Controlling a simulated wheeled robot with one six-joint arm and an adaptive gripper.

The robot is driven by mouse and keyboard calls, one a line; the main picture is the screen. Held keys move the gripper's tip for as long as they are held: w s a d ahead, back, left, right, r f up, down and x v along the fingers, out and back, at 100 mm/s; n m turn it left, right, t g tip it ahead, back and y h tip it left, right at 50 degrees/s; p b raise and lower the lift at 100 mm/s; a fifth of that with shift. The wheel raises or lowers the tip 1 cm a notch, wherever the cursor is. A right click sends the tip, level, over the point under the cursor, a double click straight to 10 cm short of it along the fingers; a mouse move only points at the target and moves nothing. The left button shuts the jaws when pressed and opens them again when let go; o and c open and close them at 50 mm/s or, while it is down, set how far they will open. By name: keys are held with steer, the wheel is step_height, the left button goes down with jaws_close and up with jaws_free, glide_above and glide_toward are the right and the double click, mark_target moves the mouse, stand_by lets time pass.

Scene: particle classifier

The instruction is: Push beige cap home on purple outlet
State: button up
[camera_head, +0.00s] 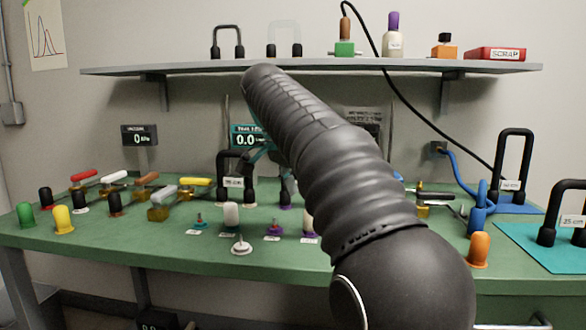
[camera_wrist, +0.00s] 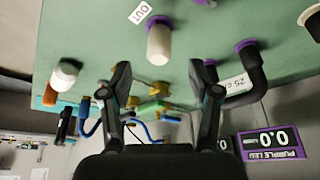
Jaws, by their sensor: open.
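In the wrist view a beige cap (camera_wrist: 159,46) stands on the purple outlet (camera_wrist: 157,20), beside a label reading OUT. A purple rim shows around the cap's base; how deep the cap sits cannot be told. My gripper (camera_wrist: 161,76) is open and empty, its two fingers apart, with the cap ahead of the gap between them and not touching. In the head view the beige cap (camera_head: 308,221) shows at the left edge of my arm, which hides part of it. My gripper is mostly hidden behind my arm there.
A black U-shaped tube (camera_wrist: 248,78) with purple ends stands close to the right finger. A white cap (camera_wrist: 66,73) stands to the left. The green bench (camera_head: 190,255) holds several caps and valves. A grey shelf (camera_head: 200,69) runs above.

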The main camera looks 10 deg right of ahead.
steer(key=v, duration=0.6)
steer(key=shift+r, duration=0.25)
steer(key=shift+s, duration=0.1)
steer(key=s+d+f+n+t+y, duration=0.1)
steer(key=s+f+n, duration=0.5)
steer(key=s+f, duration=0.7)
steer(key=s+d+f+n+t+y+p, duration=0.1)
steer(key=s+f+n, duration=0.5)
steer(key=s+f, duration=0.8)
step_height(320, 180, down, 2)
steer(key=d+t+y, duration=0.1)
steer(key=d+y, duration=0.1)
steer(key=shift+s+d, duration=0.3)
stand_by(0.4)
